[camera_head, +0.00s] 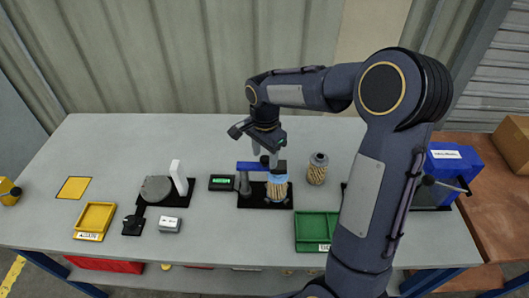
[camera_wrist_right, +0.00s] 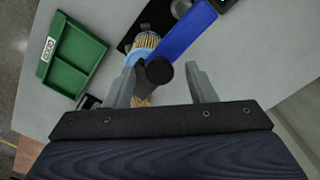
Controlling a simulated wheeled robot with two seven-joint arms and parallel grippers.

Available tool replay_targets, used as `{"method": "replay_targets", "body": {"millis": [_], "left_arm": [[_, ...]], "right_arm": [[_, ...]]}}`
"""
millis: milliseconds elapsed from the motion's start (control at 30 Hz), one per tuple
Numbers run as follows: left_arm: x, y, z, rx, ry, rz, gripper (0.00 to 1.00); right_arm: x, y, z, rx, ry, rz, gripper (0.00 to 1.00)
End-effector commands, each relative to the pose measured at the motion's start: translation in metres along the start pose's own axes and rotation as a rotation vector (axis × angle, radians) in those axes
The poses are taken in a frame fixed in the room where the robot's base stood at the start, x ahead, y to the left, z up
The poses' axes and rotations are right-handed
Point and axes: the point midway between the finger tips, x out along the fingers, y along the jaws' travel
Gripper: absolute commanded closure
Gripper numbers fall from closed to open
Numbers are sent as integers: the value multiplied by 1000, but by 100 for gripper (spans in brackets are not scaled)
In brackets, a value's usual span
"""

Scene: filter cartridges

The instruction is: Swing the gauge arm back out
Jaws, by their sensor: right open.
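The gauge arm (camera_head: 252,166) is a blue bar on a grey post, reaching right to a black end over a filter cartridge (camera_head: 277,189). That cartridge stands upright on the gauge's black base (camera_head: 250,200), with tan pleats and a blue band. My right gripper (camera_head: 266,150) is above the arm's end. In the right wrist view the jaws (camera_wrist_right: 165,78) are open, with the arm's round black knob (camera_wrist_right: 160,70) between them; contact is unclear. The blue bar (camera_wrist_right: 188,34) runs up and right from it. The fingers partly hide the cartridge. My left gripper is out of view.
Another cartridge (camera_head: 318,170) stands to the right. A green tray (camera_head: 317,218) is in front, a lit display (camera_head: 222,182) left of the gauge. Farther left are a grey disc fixture (camera_head: 157,188) and a yellow tray (camera_head: 95,218). A blue bin (camera_head: 450,160) stands right.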

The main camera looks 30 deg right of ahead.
Motion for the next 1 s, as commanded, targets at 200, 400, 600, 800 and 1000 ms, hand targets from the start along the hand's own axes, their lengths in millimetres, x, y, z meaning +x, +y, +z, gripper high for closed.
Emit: {"method": "replay_targets", "body": {"millis": [200, 400, 600, 800, 1000], "left_arm": [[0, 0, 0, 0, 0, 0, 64], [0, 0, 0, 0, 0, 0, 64], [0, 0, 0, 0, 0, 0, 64], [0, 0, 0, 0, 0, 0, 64], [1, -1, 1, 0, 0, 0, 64]], "right_arm": [[2, 0, 0, 0, 0, 0, 50], [2, 0, 0, 0, 0, 0, 67], [2, 0, 0, 0, 0, 0, 93], [2, 0, 0, 0, 0, -1, 100], [2, -1, 6, 10, 1, -1, 100]]}}
